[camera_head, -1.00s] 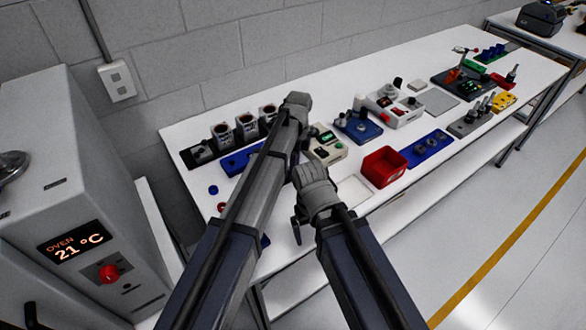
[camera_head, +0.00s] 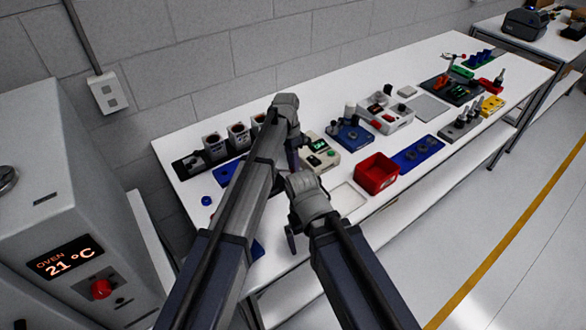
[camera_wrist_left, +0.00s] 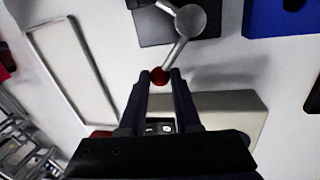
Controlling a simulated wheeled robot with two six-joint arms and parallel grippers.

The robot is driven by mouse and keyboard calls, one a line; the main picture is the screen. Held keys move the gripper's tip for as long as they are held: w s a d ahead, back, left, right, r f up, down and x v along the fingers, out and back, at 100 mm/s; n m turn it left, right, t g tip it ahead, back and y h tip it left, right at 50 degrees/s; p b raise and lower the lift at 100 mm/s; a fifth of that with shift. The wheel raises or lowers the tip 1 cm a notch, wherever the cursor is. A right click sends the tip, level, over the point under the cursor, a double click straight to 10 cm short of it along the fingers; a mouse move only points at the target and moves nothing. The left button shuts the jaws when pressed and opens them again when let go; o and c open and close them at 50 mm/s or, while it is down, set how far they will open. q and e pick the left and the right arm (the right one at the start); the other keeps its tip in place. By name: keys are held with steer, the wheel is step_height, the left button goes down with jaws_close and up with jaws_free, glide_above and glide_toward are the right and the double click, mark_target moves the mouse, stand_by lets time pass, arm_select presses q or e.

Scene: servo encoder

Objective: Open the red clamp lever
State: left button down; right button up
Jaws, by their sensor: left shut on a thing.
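In the left wrist view, a metal lever with a red ball tip (camera_wrist_left: 159,76) rises from a round grey hub (camera_wrist_left: 190,20) over a black base (camera_wrist_left: 165,27). My left gripper (camera_wrist_left: 160,75) is shut on the red ball, one dark finger on each side. In the head view my left gripper (camera_head: 297,147) is largely behind its own arm, left of the beige box, and the lever is hidden there. My right gripper (camera_head: 291,238) hangs near the table's front edge, partly hidden by its arm; its jaws cannot be made out.
A beige box with a green display (camera_head: 320,152), a white tray (camera_head: 361,197) and a red bin (camera_head: 377,174) stand close to the arms. Blue fixtures (camera_head: 350,135) and several devices fill the table further right. An oven (camera_head: 45,205) stands at the left.

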arm_select(q)
steer(key=shift+w+n, duration=0.25)
steer(key=shift+n, duration=0.25)
steer(key=shift+w, duration=0.1)
steer(key=c, duration=0.6)
jaws_free()
steer(key=shift+c, duration=0.2)
arm_select(e)
steer(key=shift+r, duration=0.1)
arm_select(q)
step_height(320, 180, up, 8)
steer(key=w+p, duration=0.1)
steer(key=p, duration=0.6)
steer(key=shift+a+f+p, duration=0.15)
steer(key=shift+a+p, duration=0.2)
steer(key=shift+a, duration=0.05)
arm_select(e)
step_height(320, 180, up, 8)
steer(key=shift+f, duration=0.25)
arm_select(q)
steer(key=shift+f, duration=0.1)
arm_select(e)
steer(key=shift+s, duration=0.1)
